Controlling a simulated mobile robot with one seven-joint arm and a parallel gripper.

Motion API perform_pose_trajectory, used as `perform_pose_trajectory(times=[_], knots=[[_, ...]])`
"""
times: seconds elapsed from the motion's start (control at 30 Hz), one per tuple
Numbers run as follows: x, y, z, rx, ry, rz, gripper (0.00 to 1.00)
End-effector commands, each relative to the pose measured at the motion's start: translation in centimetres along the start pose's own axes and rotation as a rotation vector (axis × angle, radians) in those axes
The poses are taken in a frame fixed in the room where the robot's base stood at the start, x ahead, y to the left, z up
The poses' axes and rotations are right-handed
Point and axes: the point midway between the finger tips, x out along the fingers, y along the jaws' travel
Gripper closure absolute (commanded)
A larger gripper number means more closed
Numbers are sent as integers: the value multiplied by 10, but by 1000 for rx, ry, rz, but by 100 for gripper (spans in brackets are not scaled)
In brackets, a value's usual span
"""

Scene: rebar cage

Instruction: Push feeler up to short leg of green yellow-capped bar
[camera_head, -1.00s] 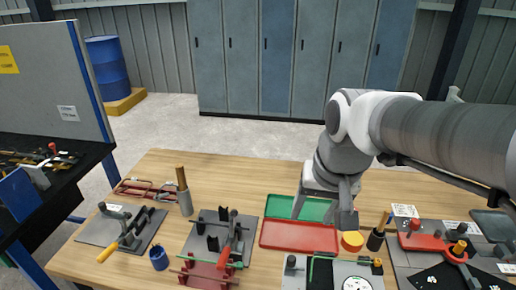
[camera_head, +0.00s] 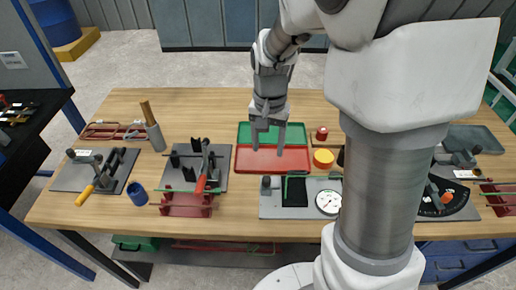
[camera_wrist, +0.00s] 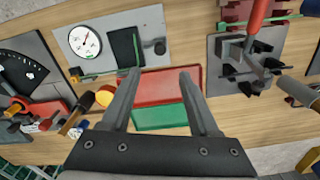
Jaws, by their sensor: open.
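A grey gauge plate (camera_head: 272,207) lies at the front of the bench and carries a white dial (camera_head: 328,202) and a black pad (camera_head: 295,195). It also shows in the wrist view (camera_wrist: 112,22), with the dial (camera_wrist: 84,42). The green bar (camera_head: 312,177) runs along the plate's back edge, and its short leg lies by the pad. Its yellow cap (camera_wrist: 75,77) shows in the wrist view; my arm hides it in the head view. I cannot make out the feeler clearly. My gripper (camera_head: 267,149) is open and empty above the trays; its fingers (camera_wrist: 160,74) point toward the plate.
A red tray (camera_head: 273,160) and a green tray (camera_head: 295,132) lie beneath my gripper. A yellow disc (camera_head: 323,157) and a red object (camera_head: 322,133) stand right of them. A fixture with a red-handled clamp (camera_head: 203,178) is at left. Bare wood (camera_head: 215,108) lies behind.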

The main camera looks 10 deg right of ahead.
Motion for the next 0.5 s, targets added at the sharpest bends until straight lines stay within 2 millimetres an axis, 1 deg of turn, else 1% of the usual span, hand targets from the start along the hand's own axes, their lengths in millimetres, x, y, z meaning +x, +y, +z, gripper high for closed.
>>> perform_pose_trajectory(times=[0.03, 0.2, 0.4, 0.5], knots=[[14, 1, 1, 0, -5, 4, 38], [51, 1, 1, 1, -4, 4, 38], [92, 1, 0, 1, -3, 3, 38], [107, 1, 1, 0, -3, 2, 38]])
